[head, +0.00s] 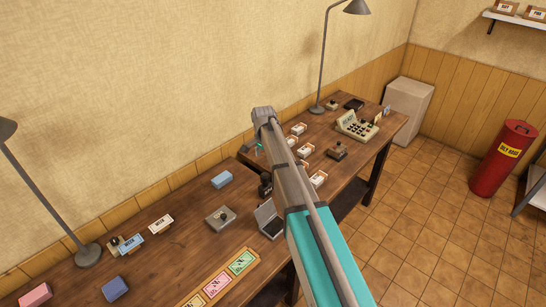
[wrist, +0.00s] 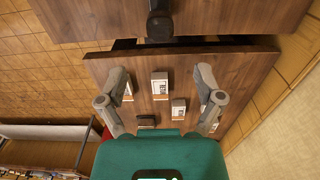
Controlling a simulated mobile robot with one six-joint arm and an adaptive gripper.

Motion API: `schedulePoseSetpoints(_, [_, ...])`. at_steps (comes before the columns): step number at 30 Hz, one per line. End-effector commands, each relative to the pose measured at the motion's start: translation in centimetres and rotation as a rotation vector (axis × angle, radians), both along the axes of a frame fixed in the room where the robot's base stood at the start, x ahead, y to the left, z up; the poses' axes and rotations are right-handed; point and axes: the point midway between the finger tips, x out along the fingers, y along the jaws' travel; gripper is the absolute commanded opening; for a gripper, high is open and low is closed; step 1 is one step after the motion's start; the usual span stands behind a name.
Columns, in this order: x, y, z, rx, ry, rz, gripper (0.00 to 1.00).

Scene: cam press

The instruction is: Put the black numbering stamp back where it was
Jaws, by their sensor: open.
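A dark upright object that looks like the black numbering stamp (head: 265,186) stands on the desk, left of my arm and behind the grey box, partly hidden. A black object that seems to be the same one shows at the top of the wrist view (wrist: 160,24), near the edge of a wooden top. My gripper (wrist: 162,78) is open, with nothing between its fingers, above another wooden top bearing small white-labelled boxes (wrist: 160,84). The black object lies beyond the fingertips in that view, apart from them. In the head view my gripper is mostly hidden behind my arm.
The desk holds a grey open box (head: 270,222), a stamp on a grey base (head: 220,217), a blue block (head: 221,180), a coloured-card tray (head: 218,280) and a keyed machine (head: 357,126). Lamps stand at the left (head: 88,254) and back (head: 318,108).

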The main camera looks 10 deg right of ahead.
Motion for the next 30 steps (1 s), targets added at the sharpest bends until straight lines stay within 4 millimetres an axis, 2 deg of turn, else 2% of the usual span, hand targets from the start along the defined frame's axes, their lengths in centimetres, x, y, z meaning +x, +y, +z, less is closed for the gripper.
schedulePoseSetpoints(20, [-0.3,-0.1,0.0,0.0,0.0,0.006,0.85])
schedulePoseSetpoints(23, [-1.3,-0.2,0.0,0.0,0.0,0.032,0.85])
schedulePoseSetpoints(26, [-3.4,-0.5,0.0,0.0,0.0,0.086,0.85])
schedulePoseSetpoints(30, [-7.8,-1.2,0.0,0.0,0.0,0.214,0.85])
